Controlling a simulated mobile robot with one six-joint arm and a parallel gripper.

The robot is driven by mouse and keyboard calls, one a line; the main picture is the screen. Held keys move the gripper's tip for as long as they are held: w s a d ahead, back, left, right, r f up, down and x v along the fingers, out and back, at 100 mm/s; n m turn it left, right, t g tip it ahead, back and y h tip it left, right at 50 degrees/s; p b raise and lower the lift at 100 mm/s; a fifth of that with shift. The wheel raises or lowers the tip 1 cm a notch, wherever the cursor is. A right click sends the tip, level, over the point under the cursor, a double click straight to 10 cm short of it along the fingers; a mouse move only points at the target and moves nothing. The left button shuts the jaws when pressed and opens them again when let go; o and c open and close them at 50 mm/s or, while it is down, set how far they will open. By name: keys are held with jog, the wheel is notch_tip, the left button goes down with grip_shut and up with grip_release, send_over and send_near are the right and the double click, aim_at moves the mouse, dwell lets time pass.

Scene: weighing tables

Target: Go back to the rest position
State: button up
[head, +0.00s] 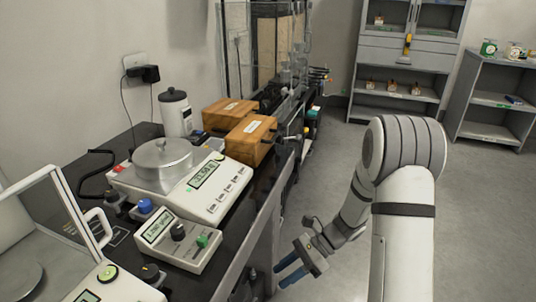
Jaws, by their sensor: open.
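My gripper (290,270) is low in the middle of the head view, beside the right edge of the black weighing table (236,262). It hangs over the floor, apart from the table. Its blue-tipped fingers point down and to the left. It is open and nothing shows between the fingers. My arm reaches in from the lower right, bends at a large grey joint and folds back toward the gripper.
A balance (206,187) with a round metal lid (163,160) and a small control box (178,240) stand near the table's edge. Two wooden boxes (248,140) sit behind. Grey shelves (398,75) stand at the back. The floor (480,220) on the right is clear.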

jog(key=s+d+r+n+t+h+p, duration=0.2)
jog(key=s+d+r+n+h+p, duration=0.1)
jog(key=r, duration=0.8)
jog(key=s+d+r+n+t+h+p, duration=0.2)
jog(key=s+d+r+n+h+p, duration=0.2)
jog(key=r+n+p, duration=0.3)
jog(key=s+d+r+n+t+h+p, duration=0.3)
jog(key=s+r+n+h+p, duration=0.1)
jog(key=r, duration=1.3)
jog(key=s+n+p, duration=0.1)
jog(key=n+p, duration=0.1)
jog(key=shift+s+d+n, duration=0.2)
jog(key=shift+s+n, duration=0.1)
jog(key=shift+s, duration=0.05)
